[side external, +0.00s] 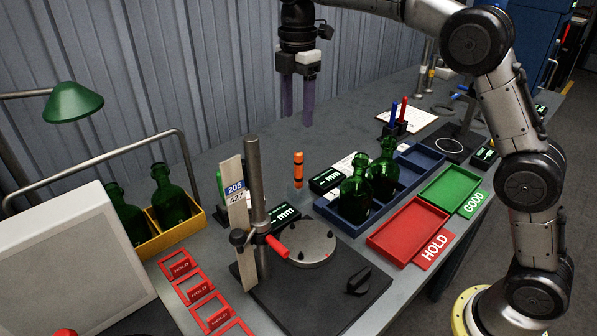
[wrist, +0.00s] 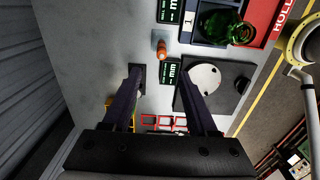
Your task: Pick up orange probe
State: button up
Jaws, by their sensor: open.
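The orange probe (side external: 298,164) stands upright on the grey bench, left of the blue tray and behind the gauge stand. It looks to have a dark band and a clear lower part. In the wrist view the orange probe (wrist: 161,48) shows from above, beyond the fingertips and between their lines. My gripper (side external: 298,115) hangs above the bench with its two purple fingers pointing down, open and empty, higher than the probe and apart from it. In the wrist view my gripper (wrist: 162,72) shows both fingers spread wide.
A gauge stand (side external: 255,200) with a round plate is in front of the probe. A black mm display (side external: 326,180) and a blue tray (side external: 350,226) with green bottles (side external: 383,170) are to its right. A red HOLD tray (side external: 408,228) and green GOOD tray (side external: 450,188) lie further right.

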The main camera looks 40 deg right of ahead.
send_over(299, 187)
jog(key=f, duration=1.3)
jog(key=shift+w+d+f, duration=0.3)
jog(key=shift+w+f, duration=0.1)
grip_shut()
